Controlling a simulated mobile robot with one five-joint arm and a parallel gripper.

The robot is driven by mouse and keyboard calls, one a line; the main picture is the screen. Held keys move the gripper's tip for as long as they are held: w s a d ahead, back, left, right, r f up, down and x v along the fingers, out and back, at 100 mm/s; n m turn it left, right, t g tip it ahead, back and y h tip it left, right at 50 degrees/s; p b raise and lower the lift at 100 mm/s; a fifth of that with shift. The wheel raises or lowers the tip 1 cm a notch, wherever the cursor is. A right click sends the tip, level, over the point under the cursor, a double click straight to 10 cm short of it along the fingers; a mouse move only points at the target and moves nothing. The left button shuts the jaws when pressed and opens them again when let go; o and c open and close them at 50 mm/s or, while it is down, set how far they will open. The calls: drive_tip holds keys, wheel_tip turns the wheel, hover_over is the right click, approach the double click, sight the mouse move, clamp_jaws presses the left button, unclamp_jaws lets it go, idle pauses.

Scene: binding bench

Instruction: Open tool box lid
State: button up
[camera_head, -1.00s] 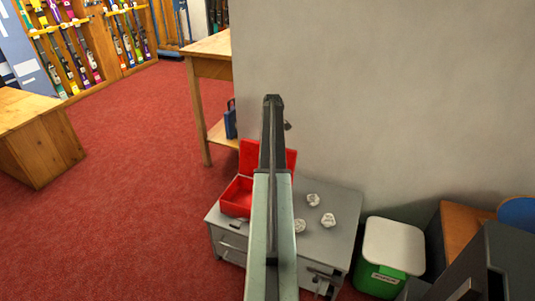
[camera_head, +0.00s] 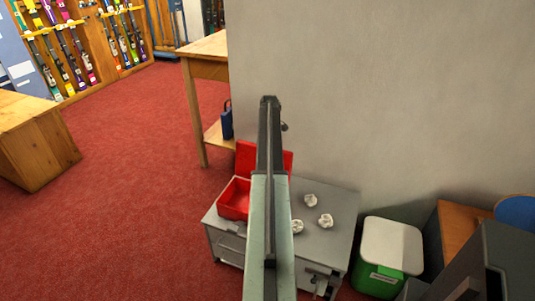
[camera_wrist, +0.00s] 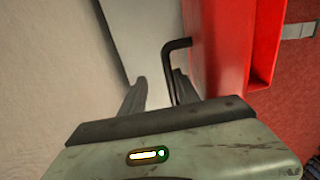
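The red tool box (camera_head: 235,197) sits on the left of a grey cabinet top in the head view. Its lid (camera_head: 246,157) stands raised at the back, and the box's inside shows. My arm covers part of the lid and the box's right side. My gripper (camera_wrist: 159,78) has its fingers apart in the wrist view. A dark bent handle (camera_wrist: 177,45) on the red lid (camera_wrist: 228,45) reaches down between the fingers, close to the right one. I cannot tell whether they touch. In the head view the fingers cannot be told apart.
The grey cabinet (camera_head: 335,212) holds several white crumpled balls (camera_head: 326,220). A green bin with a white lid (camera_head: 392,243) stands to its right. A pale wall (camera_head: 400,90) rises behind. A wooden table (camera_head: 203,70) stands back left. Red carpet (camera_head: 130,150) is clear at left.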

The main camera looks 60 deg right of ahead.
wheel_tip(320, 180, up, 8)
drive_tip(key=p, duration=0.7)
drive_tip(key=shift+d+f, duration=0.15)
drive_tip(key=shift+d, duration=0.1)
drive_tip(key=shift+p, duration=0.3)
